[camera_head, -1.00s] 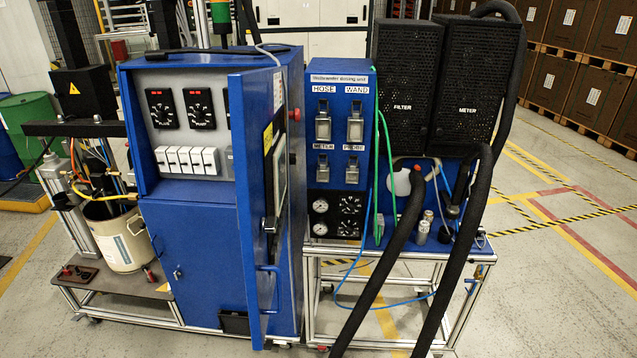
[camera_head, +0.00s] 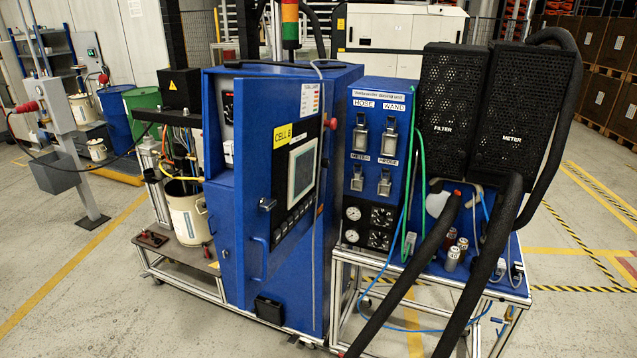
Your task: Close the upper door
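The upper door (camera_head: 288,170) is a blue panel on the blue cabinet, with a yellow "CELL B" label, a grey screen (camera_head: 301,171) and a row of dark buttons on its outer face. It stands open, swung out from the cabinet front. Past its left edge, part of the cabinet's inside (camera_head: 227,112) shows, with a dial unit partly hidden by the door. A dark latch (camera_head: 267,204) and a blue handle (camera_head: 257,258) are at the door's left side. My gripper is not in view.
A metal-framed stand with a blue hose panel (camera_head: 377,170), black mesh boxes (camera_head: 450,115) and thick black hoses (camera_head: 487,250) is right of the cabinet. A cream bucket (camera_head: 187,218) is left. A grey post with a box (camera_head: 62,173) stands further left. Floor (camera_head: 125,305) is clear at front left.

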